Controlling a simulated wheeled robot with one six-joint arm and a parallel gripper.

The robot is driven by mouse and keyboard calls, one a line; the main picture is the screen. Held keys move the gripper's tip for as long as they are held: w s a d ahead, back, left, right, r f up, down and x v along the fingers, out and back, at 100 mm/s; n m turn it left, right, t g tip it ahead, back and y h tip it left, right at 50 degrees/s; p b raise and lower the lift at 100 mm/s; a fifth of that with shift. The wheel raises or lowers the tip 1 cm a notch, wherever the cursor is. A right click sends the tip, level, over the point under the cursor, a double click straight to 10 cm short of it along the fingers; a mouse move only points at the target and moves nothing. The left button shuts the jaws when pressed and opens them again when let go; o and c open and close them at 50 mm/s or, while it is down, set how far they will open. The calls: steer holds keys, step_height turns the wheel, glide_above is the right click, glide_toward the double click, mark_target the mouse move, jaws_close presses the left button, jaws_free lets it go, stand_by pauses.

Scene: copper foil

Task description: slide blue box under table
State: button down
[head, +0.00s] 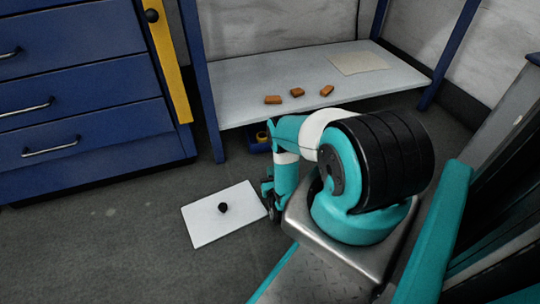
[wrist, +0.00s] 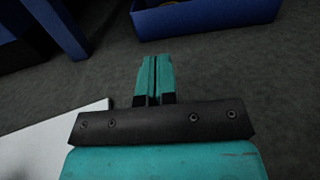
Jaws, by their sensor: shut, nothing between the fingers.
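The blue box (wrist: 205,20) lies on the floor at the top of the wrist view, ahead of my gripper with a gap of floor between. In the head view only a small part of the blue box (head: 258,147) shows, beside the table's lower shelf edge; my arm hides the rest. Something yellow sits in it. The table (head: 230,85) has blue legs and a pale low shelf. My gripper (wrist: 152,60) is shut and empty, its teal fingers together, low near the floor. It also shows in the head view (head: 270,198), partly hidden, beside a white board.
The white board (head: 205,222) with a black knob lies flat on the floor at my gripper's left. Several orange blocks (head: 297,92) and a beige sheet (head: 358,63) lie on the shelf. A blue drawer cabinet (head: 75,85) stands at left. Floor at the lower left is clear.

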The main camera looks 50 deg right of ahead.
mark_target(262, 144)
steer(key=b+x, duration=0.3)
steer(key=x, duration=0.1)
steer(key=b+x, duration=0.2)
steer(key=x, duration=0.2)
steer(key=b+x, duration=0.3)
steer(key=x, duration=0.1)
steer(key=shift+f+b, duration=0.35)
steer(key=shift+f, duration=0.05)
steer(key=shift+w+d+r+b, duration=0.25)
steer(key=shift+w+d+b, duration=0.2)
steer(key=shift+w+b, duration=0.15)
steer(key=shift+r, duration=0.1)
